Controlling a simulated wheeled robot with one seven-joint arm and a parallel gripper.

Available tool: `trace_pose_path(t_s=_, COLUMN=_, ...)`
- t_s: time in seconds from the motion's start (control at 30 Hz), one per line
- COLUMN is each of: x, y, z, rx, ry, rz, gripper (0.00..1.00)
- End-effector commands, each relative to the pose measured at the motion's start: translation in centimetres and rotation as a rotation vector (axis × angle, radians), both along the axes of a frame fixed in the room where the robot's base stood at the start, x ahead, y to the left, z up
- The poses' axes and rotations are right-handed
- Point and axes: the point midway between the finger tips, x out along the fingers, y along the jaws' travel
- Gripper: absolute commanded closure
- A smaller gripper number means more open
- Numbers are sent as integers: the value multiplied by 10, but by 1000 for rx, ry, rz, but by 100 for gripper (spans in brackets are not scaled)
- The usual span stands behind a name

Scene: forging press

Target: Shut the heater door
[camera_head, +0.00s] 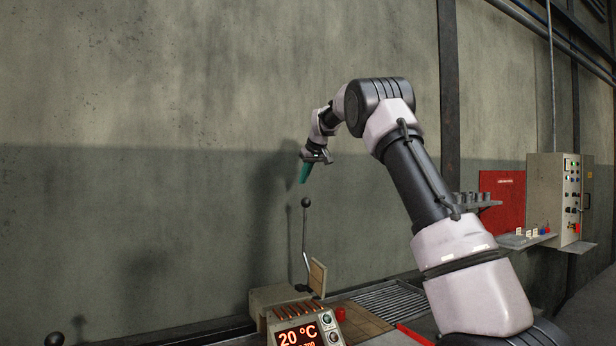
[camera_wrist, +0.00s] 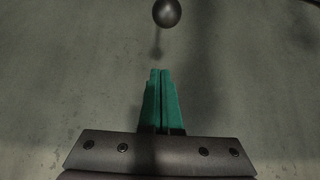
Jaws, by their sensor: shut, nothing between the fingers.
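The heater (camera_head: 280,295) is a small pale box low in the head view. A thin upright lever (camera_head: 304,245) with a dark ball knob (camera_head: 306,202) rises from it. A tan panel (camera_head: 317,277), which looks like the heater door, stands on edge at its right side; how far open it is I cannot tell. My gripper (camera_head: 304,180) has green fingers, pressed together and empty, pointing down a little above the knob in the head view. In the wrist view the closed fingertips (camera_wrist: 160,72) are apart from the knob (camera_wrist: 166,13), which shows beyond them at the top.
A control box (camera_head: 297,332) reading 20 °C stands in front of the heater. A grate (camera_head: 385,300) and a red bar (camera_head: 414,334) lie to its right. A red panel (camera_head: 502,198) and a switch cabinet (camera_head: 556,195) are at the right. The wall behind is bare.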

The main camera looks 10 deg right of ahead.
Motion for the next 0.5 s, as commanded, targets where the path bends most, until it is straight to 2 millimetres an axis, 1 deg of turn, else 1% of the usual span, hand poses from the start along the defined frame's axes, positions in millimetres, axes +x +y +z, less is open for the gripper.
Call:
trace_pose_path(t_s=0.03, x=7, y=3, z=-10, rx=0, ry=3, rz=1, gripper=100)
trace_pose_path(t_s=0.3, x=37, y=13, z=-51, rx=-1, ry=2, rz=0, gripper=100)
trace_pose_path(t_s=0.37, x=28, y=10, z=-49, rx=2, ry=0, rz=-1, gripper=100)
trace_pose_path(t_s=0.5, x=14, y=5, z=-54, rx=1, ry=0, rz=0, gripper=100)
